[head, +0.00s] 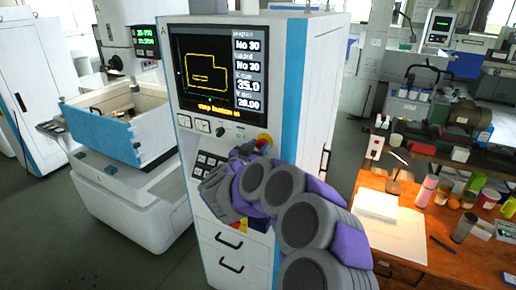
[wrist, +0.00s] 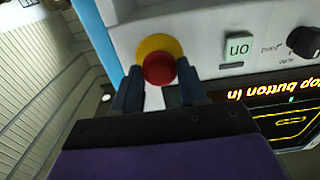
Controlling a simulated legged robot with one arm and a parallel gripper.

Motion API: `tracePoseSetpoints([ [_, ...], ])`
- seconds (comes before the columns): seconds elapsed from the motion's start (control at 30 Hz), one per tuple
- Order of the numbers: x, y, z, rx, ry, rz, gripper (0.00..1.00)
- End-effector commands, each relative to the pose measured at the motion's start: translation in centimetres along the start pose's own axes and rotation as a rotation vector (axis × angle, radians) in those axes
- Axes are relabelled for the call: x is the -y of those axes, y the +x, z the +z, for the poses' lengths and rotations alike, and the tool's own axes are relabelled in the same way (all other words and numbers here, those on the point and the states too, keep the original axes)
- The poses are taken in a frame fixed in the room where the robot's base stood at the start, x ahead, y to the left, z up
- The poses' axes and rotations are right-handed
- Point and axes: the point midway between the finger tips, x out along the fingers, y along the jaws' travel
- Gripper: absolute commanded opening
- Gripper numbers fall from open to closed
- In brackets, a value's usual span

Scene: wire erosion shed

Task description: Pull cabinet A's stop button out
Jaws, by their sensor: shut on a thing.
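Cabinet A (head: 305,75) is a white and blue upright cabinet with a dark screen (head: 215,72). The stop button, a red knob on a yellow collar, shows as a small patch in the head view (head: 264,138) beside my arm. In the wrist view the red stop button (wrist: 159,68) sits in front of its yellow collar (wrist: 150,44). My gripper (wrist: 158,78) has one dark finger on each side of the knob and is shut on it. Yellow text low on the screen appears to end in "button in".
A key labelled "on" (wrist: 236,44) and a black rotary knob (wrist: 304,41) are beside the button. A machine with an open tray (head: 118,135) stands left. Grey floor shows front left.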

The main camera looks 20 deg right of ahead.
Motion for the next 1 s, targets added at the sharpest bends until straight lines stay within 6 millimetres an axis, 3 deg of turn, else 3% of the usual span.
tracePoseSetpoints([
  [0.2, 0.1, 0.0, 0.0, -0.001, 0.000, -0.002, 0.00],
  [0.97, 0.2, -1.5, 0.1, 0.002, -0.002, -0.004, 0.00],
  [1.0, 0.2, -1.5, 0.1, 0.002, -0.002, -0.004, 0.45],
])
